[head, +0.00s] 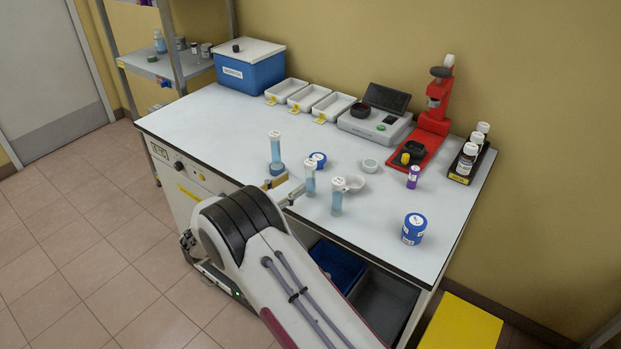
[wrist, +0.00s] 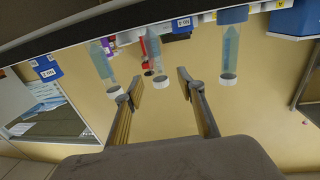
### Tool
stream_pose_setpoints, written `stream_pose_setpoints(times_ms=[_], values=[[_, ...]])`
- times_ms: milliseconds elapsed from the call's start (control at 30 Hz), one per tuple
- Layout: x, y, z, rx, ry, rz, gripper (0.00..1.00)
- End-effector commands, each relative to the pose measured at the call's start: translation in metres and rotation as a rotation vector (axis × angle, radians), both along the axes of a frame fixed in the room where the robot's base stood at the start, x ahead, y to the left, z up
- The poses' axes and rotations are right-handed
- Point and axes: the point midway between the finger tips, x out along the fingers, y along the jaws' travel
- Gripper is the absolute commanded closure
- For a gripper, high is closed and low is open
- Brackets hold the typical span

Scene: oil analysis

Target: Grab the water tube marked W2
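Three upright tubes of pale blue liquid with white caps stand near the table's front edge. The left tube (head: 276,152) has a blue base; the middle tube (head: 310,178) and right tube (head: 337,199) are beside it. I cannot read W2 on any cap. My gripper (head: 295,183) is open and empty, low at the front edge, between the left and middle tubes in the head view. The wrist view is upside down: the middle tube (wrist: 153,48) lies ahead between my open fingers (wrist: 160,74), with the right tube (wrist: 101,60) and left tube (wrist: 231,50) outside them.
A blue jar (head: 413,229) is at the right. A red instrument (head: 434,126), a grey device (head: 377,124) and white trays (head: 308,98) line the back.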

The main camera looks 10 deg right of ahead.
Motion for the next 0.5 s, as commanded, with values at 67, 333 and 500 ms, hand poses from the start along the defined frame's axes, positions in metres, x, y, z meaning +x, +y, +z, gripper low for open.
stream_pose_setpoints(times_ms=[67,333,500], values=[[-0.0012,0.0000,-0.0006,-0.003,-0.001,-0.005,0.61],[-0.0010,-0.0005,-0.0005,-0.003,-0.001,-0.005,0.61],[0.0033,-0.0070,-0.0003,-0.003,-0.001,-0.007,0.61]])
